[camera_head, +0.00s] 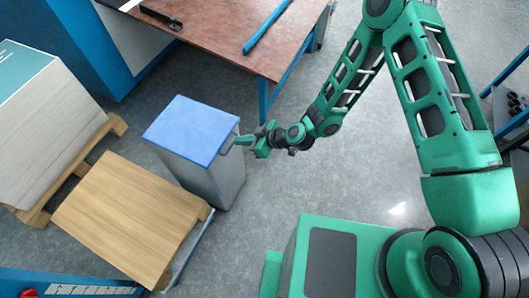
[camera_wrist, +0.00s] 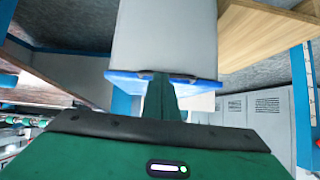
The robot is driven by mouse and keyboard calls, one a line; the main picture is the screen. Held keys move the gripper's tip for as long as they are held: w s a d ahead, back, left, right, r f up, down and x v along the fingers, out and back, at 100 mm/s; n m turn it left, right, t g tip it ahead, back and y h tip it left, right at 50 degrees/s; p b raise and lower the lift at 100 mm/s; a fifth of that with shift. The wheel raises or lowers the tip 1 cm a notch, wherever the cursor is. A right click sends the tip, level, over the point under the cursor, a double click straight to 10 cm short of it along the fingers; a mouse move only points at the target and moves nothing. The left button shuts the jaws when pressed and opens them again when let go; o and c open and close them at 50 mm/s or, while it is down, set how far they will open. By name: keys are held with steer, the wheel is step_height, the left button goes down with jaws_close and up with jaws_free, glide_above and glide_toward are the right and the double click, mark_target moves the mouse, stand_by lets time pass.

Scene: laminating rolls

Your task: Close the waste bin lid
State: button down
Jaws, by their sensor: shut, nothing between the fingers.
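The grey waste bin (camera_head: 226,180) stands on the floor left of my arm. Its blue lid (camera_head: 190,129) lies flat across the top in the head view, with no clear gap under it. In the wrist view, the bin body (camera_wrist: 165,35) appears above the lid's blue edge (camera_wrist: 120,75). My gripper (camera_head: 240,141) is at the lid's right edge, shut and empty. In the wrist view the fingers (camera_wrist: 160,82) overlap the lid's edge. I cannot tell whether they touch it.
A wooden board (camera_head: 125,215) on a pallet stands just left of and in front of the bin. A paper stack (camera_head: 50,125) is at the far left. A brown-topped table (camera_head: 225,30) stands behind the bin. The grey floor (camera_head: 300,185) between bin and base is clear.

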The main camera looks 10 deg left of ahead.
steer(key=s+d+f, duration=0.2)
steer(key=s+d, duration=0.1)
steer(key=d, duration=0.6)
steer(key=w+d+r+m+g+h, duration=0.1)
steer(key=w+d+r+h, duration=0.1)
steer(key=w+d+r, duration=0.5)
steer(key=d+r+m+h, duration=0.15)
steer(key=d+r, duration=0.35)
steer(key=d, duration=0.6)
steer(key=s+d+r+m+h, duration=0.1)
steer(key=d+r+m+h, duration=0.1)
steer(key=d+r, duration=0.55)
steer(key=s+d+r+m+h, duration=0.1)
steer(key=d+r+m+h, duration=0.25)
steer(key=d, duration=0.65)
steer(key=s+d+r+m+h, duration=0.2)
steer(key=s+d+r+m, duration=0.4)
steer(key=s+d+r, duration=0.4)
steer(key=s+d+r+m, duration=0.2)
steer(key=s+r+m, duration=0.1)
steer(key=s, duration=0.3)
steer(key=s+d+r+m+g, duration=0.1)
steer(key=s+d+r+m, duration=0.2)
steer(key=s, duration=0.4)
steer(key=shift+d+r+m, duration=0.25)
steer(key=shift+r+m, duration=0.05)
steer(key=shift+m, duration=0.5)
